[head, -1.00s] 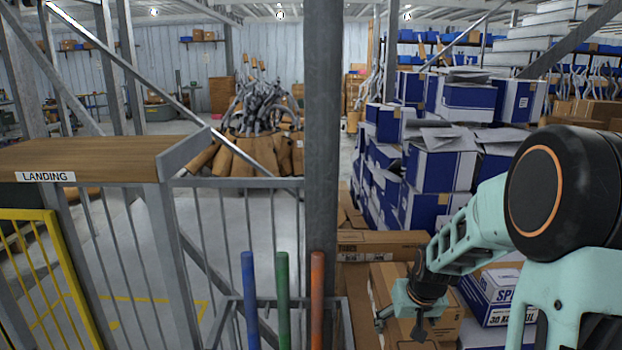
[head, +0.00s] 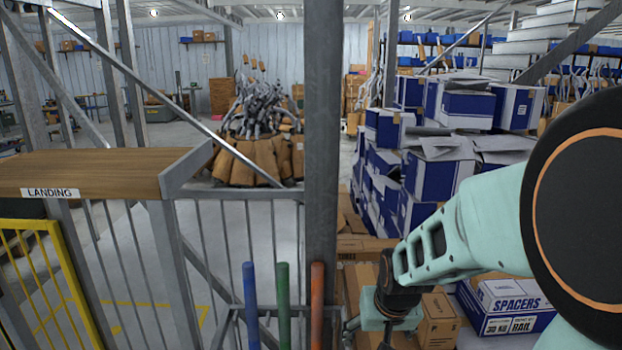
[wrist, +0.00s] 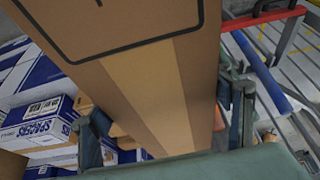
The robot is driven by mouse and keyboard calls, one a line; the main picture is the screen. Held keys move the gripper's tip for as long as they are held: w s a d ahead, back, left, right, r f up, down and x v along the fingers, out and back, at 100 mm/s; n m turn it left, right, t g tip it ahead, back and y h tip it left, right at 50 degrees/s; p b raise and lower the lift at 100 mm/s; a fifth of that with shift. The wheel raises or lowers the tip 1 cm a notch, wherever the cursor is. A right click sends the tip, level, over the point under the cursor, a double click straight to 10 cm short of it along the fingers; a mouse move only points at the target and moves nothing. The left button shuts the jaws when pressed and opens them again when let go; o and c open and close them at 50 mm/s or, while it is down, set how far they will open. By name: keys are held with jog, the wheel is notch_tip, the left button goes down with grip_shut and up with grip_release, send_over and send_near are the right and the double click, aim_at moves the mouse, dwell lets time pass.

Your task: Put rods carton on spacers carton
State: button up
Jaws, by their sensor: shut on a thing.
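The spacers carton (head: 508,304) is blue and white, lettered "SPACERS", and sits low at the right in the head view. It also shows at the left of the wrist view (wrist: 38,122), apart from my gripper. In the wrist view my gripper (wrist: 165,112) is shut on a brown carton (wrist: 150,85) with a lighter tape strip, which fills the space between the fingers. No name is readable on it, so I take it as the rods carton. In the head view my gripper (head: 376,330) is low, left of the spacers carton, and its fingers are mostly hidden.
A small brown carton (head: 438,322) stands between my gripper and the spacers carton. A brown "TUBES" carton (head: 362,245) lies behind. Blue (head: 250,305), green (head: 283,305) and orange (head: 317,300) posts and a steel column (head: 322,130) stand left. Stacked blue-white boxes (head: 440,175) rise behind.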

aim_at(379, 334)
jog(key=shift+p+v, duration=1.35)
jog(key=shift+p, duration=1.8)
jog(key=shift+s+p, duration=0.35)
jog(key=shift+p, duration=0.3)
jog(key=shift+d, duration=0.15)
